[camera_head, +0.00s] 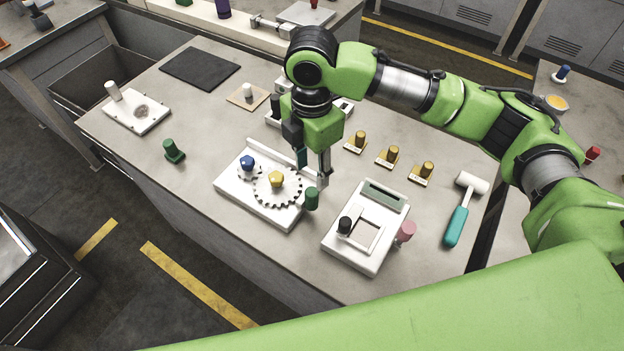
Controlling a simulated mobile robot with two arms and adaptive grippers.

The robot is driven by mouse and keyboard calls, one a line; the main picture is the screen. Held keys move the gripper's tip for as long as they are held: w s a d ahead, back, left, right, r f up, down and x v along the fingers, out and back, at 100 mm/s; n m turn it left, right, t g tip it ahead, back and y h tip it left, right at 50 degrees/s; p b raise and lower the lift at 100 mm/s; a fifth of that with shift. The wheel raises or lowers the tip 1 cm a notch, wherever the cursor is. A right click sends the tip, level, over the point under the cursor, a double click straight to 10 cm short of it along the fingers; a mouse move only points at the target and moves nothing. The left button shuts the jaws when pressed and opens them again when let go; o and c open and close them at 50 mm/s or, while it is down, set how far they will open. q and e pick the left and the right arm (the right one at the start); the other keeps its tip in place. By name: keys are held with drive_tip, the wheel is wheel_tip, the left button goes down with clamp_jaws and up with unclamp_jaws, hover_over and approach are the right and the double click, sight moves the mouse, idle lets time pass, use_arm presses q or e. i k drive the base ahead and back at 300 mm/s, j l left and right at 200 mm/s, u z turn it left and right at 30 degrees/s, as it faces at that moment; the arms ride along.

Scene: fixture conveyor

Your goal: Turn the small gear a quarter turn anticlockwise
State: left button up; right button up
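A white fixture (292,221) on the table carries two toothed gears. The small gear (242,174) has a blue knob (247,162) and sits at the fixture's left end. The large gear (263,194) has a yellow knob (277,179) and sits beside it, to the right. My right gripper (313,175) points down near the fixture's right end, right of both gears and apart from the blue knob. Its two fingers are spread, with nothing seen between them. My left gripper is not in view.
A dark green knob (312,199) stands near the fixture's right end, close to the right gripper. A white device (344,255) and a teal-handled mallet (457,224) lie to the right. Brass knobs (392,154) stand behind. The table's front left is clear around a green piece (173,152).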

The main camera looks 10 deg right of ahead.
sight(248, 170)
drive_tip(key=k, duration=1.5)
